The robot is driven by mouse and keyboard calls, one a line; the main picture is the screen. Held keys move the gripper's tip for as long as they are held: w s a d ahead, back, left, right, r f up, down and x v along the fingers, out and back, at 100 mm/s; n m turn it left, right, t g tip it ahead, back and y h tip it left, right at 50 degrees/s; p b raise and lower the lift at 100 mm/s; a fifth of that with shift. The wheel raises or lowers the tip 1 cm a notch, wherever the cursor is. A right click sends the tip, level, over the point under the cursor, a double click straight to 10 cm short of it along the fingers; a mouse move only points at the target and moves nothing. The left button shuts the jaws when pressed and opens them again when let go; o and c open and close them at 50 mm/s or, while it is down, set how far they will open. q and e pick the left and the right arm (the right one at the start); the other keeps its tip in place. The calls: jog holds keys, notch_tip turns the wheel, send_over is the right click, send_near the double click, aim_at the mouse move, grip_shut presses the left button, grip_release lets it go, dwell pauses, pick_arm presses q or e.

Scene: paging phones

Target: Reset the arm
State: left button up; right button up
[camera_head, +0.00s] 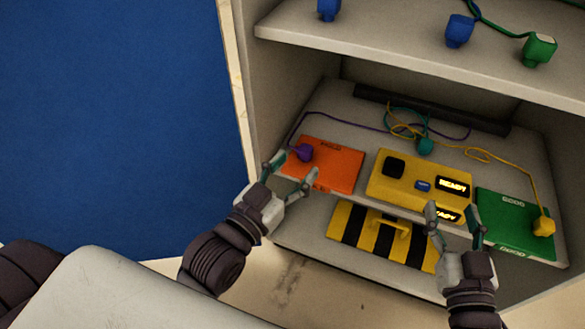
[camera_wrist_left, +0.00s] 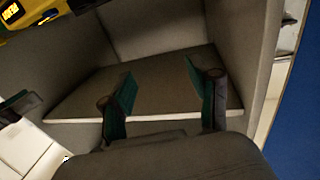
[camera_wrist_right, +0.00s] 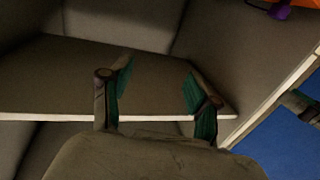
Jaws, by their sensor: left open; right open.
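My left gripper (camera_head: 294,167) is open and empty in the head view, in front of the orange box (camera_head: 335,166). A purple plug (camera_head: 304,153) on that box lies close to its fingers; I cannot tell whether they touch. My right gripper (camera_head: 454,211) is open and empty, in front of the yellow box (camera_head: 412,178) with lit READY displays. In the left wrist view the open fingers (camera_wrist_left: 168,88) have nothing between them. In the right wrist view the open fingers (camera_wrist_right: 158,84) are empty too, with a bare shelf behind them.
A green box (camera_head: 505,225) with a yellow plug (camera_head: 543,226) is on the right. A teal plug (camera_head: 425,146) lies behind the yellow box. The upper shelf (camera_head: 370,55) holds blue and green plugs. A black-and-yellow striped panel (camera_head: 350,228) is below. Blue surface (camera_head: 110,120) lies left of the cabinet.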

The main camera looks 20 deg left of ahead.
dwell(0.4)
